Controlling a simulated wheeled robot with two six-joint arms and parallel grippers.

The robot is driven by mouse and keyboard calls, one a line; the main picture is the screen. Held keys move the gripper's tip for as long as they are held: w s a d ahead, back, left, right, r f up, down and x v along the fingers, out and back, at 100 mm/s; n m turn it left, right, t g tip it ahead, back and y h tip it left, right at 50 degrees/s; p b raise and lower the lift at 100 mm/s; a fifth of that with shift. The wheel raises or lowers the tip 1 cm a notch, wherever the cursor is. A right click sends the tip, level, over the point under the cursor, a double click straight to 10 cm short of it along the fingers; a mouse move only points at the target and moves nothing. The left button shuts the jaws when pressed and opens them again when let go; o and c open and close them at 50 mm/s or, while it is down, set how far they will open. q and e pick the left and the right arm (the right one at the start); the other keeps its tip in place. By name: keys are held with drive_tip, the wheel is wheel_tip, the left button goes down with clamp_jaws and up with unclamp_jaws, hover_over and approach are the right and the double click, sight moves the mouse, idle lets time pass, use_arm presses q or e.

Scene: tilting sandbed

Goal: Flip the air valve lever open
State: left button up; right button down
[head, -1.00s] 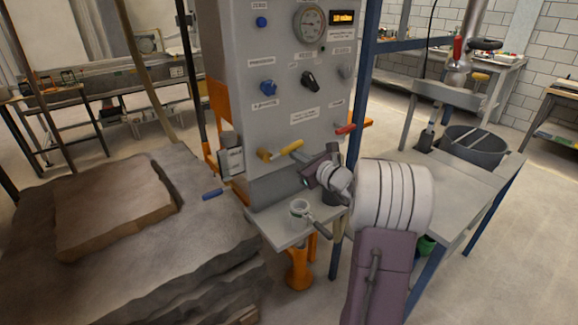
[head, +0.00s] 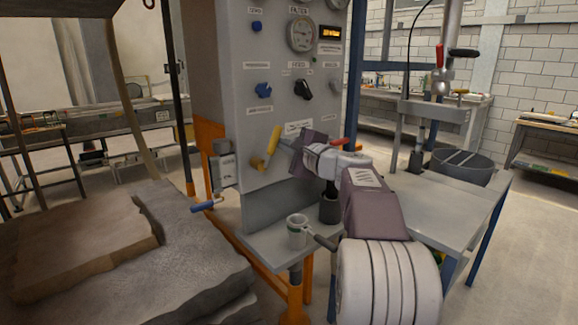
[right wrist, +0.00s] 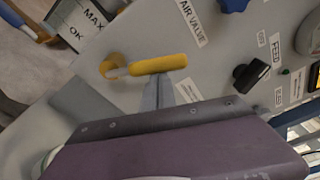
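The air valve lever (head: 273,141) is yellow, on the front of the grey panel (head: 300,113). In the right wrist view the handle (right wrist: 158,64) lies beside the AIR VALVE label (right wrist: 191,22). My right gripper (head: 287,143) is at the handle's right side. Its narrow grey fingers (right wrist: 160,88) look shut together, with tips at the handle's edge and nothing between them. I cannot tell whether they touch it. My left gripper is not in view.
A white mug (head: 297,231) and a dark cup (head: 329,208) stand on the shelf below. A blue-handled lever (head: 207,205) juts out at the left, beside the sandbed (head: 190,250).

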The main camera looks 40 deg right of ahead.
sight(272, 140)
drive_tip(key=a+n+b, duration=0.2)
drive_tip(key=n+b, duration=0.1)
drive_tip(key=shift+r, duration=0.35)
use_arm(q)
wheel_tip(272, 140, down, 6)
drive_tip(key=b, duration=0.2)
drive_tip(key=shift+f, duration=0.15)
use_arm(e)
drive_tip(key=shift+s+a+r+n+t, duration=0.1)
drive_tip(key=shift+a+r+n+t, duration=0.3)
drive_tip(key=shift+n, duration=0.5)
drive_tip(key=shift+a, duration=0.1)
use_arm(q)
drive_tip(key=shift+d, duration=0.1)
